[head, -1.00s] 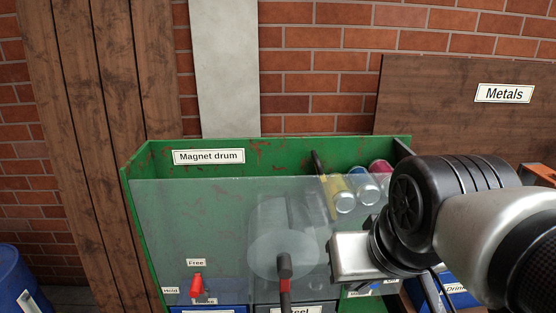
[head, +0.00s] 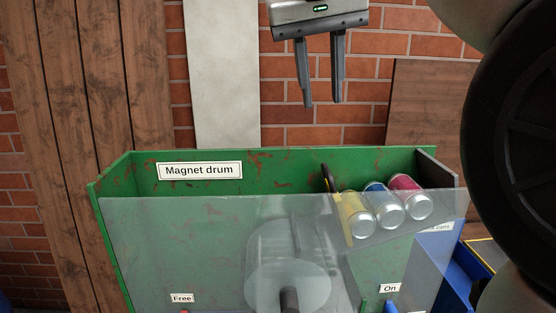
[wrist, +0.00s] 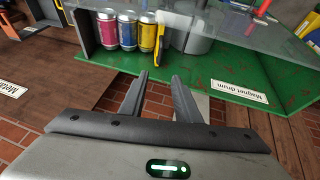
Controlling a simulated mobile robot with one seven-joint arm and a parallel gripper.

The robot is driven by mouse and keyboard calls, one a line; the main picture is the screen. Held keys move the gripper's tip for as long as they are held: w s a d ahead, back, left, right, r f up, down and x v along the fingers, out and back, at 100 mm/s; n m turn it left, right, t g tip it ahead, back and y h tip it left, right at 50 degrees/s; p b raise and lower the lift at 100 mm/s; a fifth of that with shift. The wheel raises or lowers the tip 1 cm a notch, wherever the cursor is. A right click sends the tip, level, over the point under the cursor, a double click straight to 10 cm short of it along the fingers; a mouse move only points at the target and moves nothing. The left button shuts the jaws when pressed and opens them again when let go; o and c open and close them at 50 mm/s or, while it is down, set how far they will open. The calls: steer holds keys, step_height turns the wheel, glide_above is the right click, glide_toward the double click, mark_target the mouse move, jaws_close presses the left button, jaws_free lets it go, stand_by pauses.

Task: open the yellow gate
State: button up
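The yellow gate (head: 341,217) is a thin upright plate inside the green machine, just left of the cans, with a dark hooked handle (head: 327,178) at its top. It also shows in the wrist view as a yellow strip (wrist: 160,43) beside the yellow can. The gate stands against the cans' side; its lower end is unclear behind the clear panel. My gripper (head: 322,101) points down above the machine's back edge, over the handle in the head view. Its two fingers are apart and empty. In the wrist view the fingertips (wrist: 160,75) appear short of the gate.
Three cans, yellow (head: 358,214), blue (head: 384,204) and red (head: 410,197), lie right of the gate. A clear panel (head: 200,240) covers the front of the green machine (head: 290,165). A grey drum (head: 288,270) sits behind it. The air around my gripper is clear.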

mark_target(326, 167)
steer(key=b+x, duration=0.3)
steer(key=x, duration=1.4)
steer(key=shift+s+a+f+b, duration=0.1)
steer(key=shift+s+b, duration=0.05)
steer(key=shift+b, duration=0.25)
jaws_close()
